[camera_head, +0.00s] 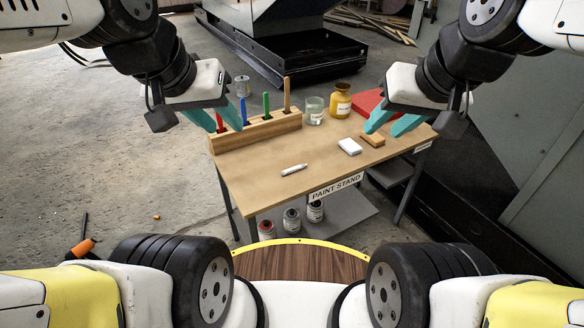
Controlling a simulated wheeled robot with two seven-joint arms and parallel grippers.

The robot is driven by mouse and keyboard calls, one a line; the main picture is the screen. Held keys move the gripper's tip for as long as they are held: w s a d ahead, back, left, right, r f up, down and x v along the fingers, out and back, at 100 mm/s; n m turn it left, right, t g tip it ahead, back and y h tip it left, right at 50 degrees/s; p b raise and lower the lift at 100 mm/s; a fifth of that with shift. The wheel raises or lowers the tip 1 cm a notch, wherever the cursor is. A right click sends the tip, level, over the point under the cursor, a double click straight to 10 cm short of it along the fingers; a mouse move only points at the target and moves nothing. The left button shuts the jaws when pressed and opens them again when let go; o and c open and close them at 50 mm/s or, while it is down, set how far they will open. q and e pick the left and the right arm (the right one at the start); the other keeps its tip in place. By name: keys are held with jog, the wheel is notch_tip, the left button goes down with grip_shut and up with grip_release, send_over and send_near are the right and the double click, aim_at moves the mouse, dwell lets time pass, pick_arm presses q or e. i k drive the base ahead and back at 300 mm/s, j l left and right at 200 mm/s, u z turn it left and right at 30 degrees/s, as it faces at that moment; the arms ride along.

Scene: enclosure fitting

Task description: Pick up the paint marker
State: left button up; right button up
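A white pen-shaped paint marker (294,170) lies flat on the wooden top of the paint stand (258,186), near its front edge and left of centre. My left gripper (225,125) has teal fingers spread apart, at the left end of the wooden rack, well behind and left of the marker. It looks empty. My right gripper (383,129) also has its teal fingers apart, over the right part of the stand near a small tan block (373,141). It looks empty. Neither gripper touches the marker.
A wooden rack (262,133) holds upright red, blue, green and tan sticks. A glass jar (315,112), an amber bottle (340,103), a red object (368,101) and a white block (349,146) stand on the top. Room around the marker is clear. Cans (291,220) stand on the lower shelf.

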aim_at(286, 173)
jog(key=i+j, duration=0.1)
jog(key=i, duration=0.6)
jog(key=z, duration=1.95)
jog(key=u, duration=2.05)
jog(key=k+j+u, duration=0.25)
jog(key=k+j, duration=0.05)
jog(key=j, duration=0.05)
